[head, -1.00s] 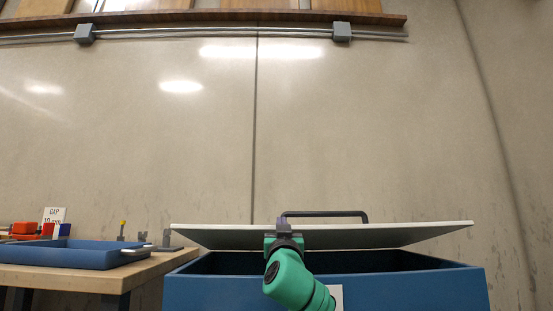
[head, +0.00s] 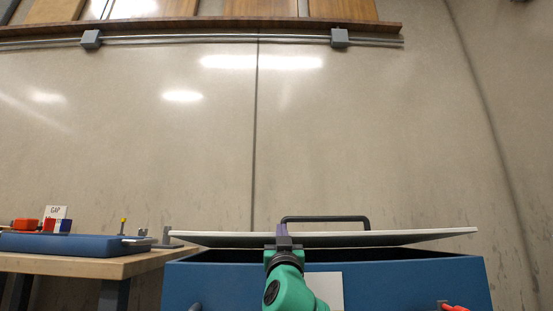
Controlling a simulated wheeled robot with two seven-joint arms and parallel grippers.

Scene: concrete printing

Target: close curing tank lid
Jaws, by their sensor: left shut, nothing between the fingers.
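The curing tank (head: 400,285) is a blue box at the bottom centre, with a white label on its front. Its pale, thin lid (head: 420,236) is partly open, with a narrow dark gap above the tank's front rim. A dark bar handle (head: 325,218) stands on the lid. My left gripper (head: 282,231), on a green arm, is shut and empty at the lid's front edge, left of the handle. Its fingertips overlap the lid in the picture; contact is hard to tell. My right gripper is not in view.
A wooden table (head: 110,265) at left holds a blue tray (head: 70,244), red pieces and small grey stands. A small red-orange piece (head: 456,308) shows at the bottom edge before the tank, mostly cut off.

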